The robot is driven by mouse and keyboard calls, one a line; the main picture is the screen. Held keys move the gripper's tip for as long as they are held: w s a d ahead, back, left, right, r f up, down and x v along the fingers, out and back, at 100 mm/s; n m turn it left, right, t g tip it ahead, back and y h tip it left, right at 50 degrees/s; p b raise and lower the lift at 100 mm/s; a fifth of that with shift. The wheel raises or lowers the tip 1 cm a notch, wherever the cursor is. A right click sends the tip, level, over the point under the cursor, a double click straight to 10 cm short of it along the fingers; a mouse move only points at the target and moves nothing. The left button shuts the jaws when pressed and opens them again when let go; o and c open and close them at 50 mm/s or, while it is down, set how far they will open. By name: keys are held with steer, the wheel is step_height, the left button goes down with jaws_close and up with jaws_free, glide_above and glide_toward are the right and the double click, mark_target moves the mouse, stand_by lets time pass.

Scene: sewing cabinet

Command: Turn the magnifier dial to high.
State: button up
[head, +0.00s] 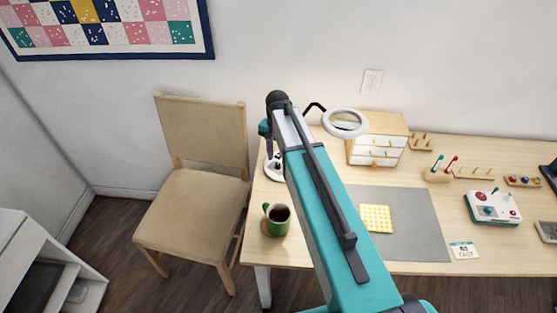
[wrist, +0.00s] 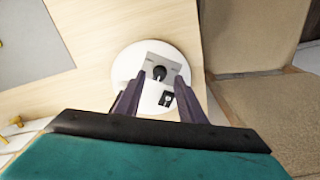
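The magnifier lamp (head: 345,122) stands at the table's back left, its round lens on a black arm. Its white base (head: 274,170) is partly hidden by my arm in the head view. In the wrist view the round white base (wrist: 122,70) carries a grey plate with a black dial (wrist: 159,73). A small black switch (wrist: 166,98) sits beside the plate. The dial's pointer setting is too small to read. My gripper (wrist: 160,82) is open, its dark fingers on either side of the dial. I cannot tell whether they touch it.
A green mug (head: 279,222) stands on a coaster near the table's front left. A tan chair (head: 190,205) is left of the table. A small drawer cabinet (head: 378,140) stands behind the grey mat (head: 415,215). A sewing machine-like device (head: 494,208) is at right.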

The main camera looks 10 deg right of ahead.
mark_target(278, 164)
steer(key=shift+f+p, duration=0.35)
steer(key=shift+f, duration=1.15)
jaws_close()
